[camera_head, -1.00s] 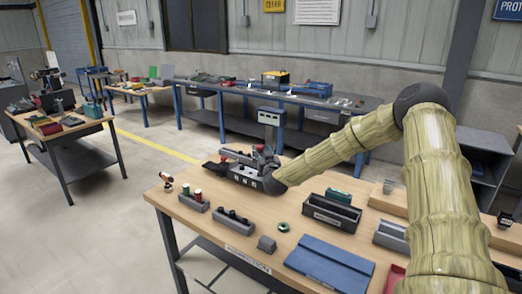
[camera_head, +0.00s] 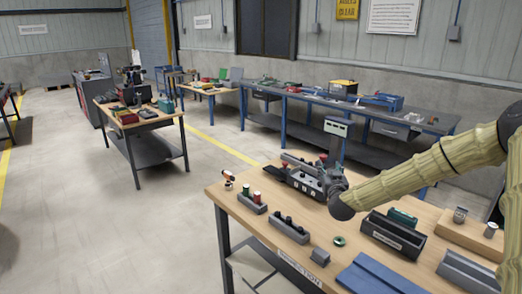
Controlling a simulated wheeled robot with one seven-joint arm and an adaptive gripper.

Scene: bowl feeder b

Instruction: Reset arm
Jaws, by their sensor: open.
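My arm reaches in from the right edge over the near wooden workbench (camera_head: 255,205). My gripper (camera_head: 322,177) is at its end, past the dark wrist joint, low over the back of the bench. It is open, but its fingers blend with a dark grey device (camera_head: 302,183) with a row of buttons right beside it. Whether they touch is hard to tell. I see nothing held.
On the bench are a grey holder with green and red pieces (camera_head: 252,203), another holder (camera_head: 290,229), a black bin (camera_head: 392,236), a blue tray (camera_head: 378,276) and a green ring (camera_head: 339,241). Open floor lies left, with a second bench (camera_head: 150,118) beyond.

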